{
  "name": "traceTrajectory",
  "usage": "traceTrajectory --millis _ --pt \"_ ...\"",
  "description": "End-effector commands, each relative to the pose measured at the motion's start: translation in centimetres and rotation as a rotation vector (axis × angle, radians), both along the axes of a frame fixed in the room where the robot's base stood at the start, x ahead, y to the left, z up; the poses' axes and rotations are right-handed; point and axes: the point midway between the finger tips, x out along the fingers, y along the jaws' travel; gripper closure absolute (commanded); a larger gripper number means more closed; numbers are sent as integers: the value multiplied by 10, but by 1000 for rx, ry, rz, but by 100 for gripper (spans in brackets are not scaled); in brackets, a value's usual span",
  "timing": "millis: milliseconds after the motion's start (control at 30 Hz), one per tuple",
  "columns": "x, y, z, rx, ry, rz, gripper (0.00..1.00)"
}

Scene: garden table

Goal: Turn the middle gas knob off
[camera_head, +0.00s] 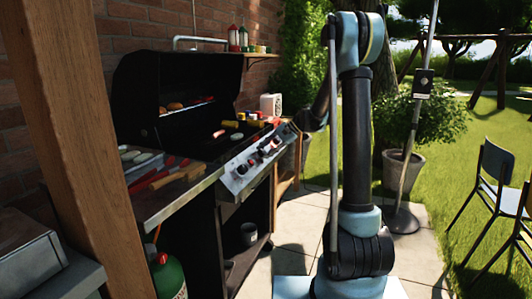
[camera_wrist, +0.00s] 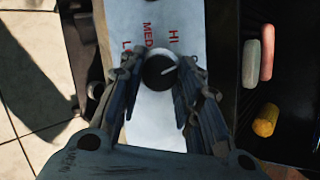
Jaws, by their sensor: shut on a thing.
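In the wrist view a round black knob (camera_wrist: 158,72) with a white pointer line sits on the pale control panel (camera_wrist: 155,135). Red LO, MED and HI marks lie above it. The pointer line slants right and slightly up. My gripper (camera_wrist: 160,84) has one finger on each side of the knob and is shut on it. In the head view the grill (camera_head: 180,95) stands with its lid up, and its steel front panel (camera_head: 232,184) carries several knobs. My gripper cannot be made out there, and I cannot tell which knob it holds.
Sausages (camera_wrist: 267,52) and a yellow piece of food (camera_wrist: 265,120) lie on the dark surface right of the panel. Wooden-handled tools (camera_head: 175,175) lie on the side shelf. A wooden post (camera_head: 85,120) stands at left. A green gas bottle (camera_head: 168,277) stands below. Chairs (camera_head: 492,170) are at right.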

Motion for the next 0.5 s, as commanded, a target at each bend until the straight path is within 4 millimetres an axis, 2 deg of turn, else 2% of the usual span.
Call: traceTrajectory --millis 500 --pt "-3 -1 -3 74 214 -224 92"
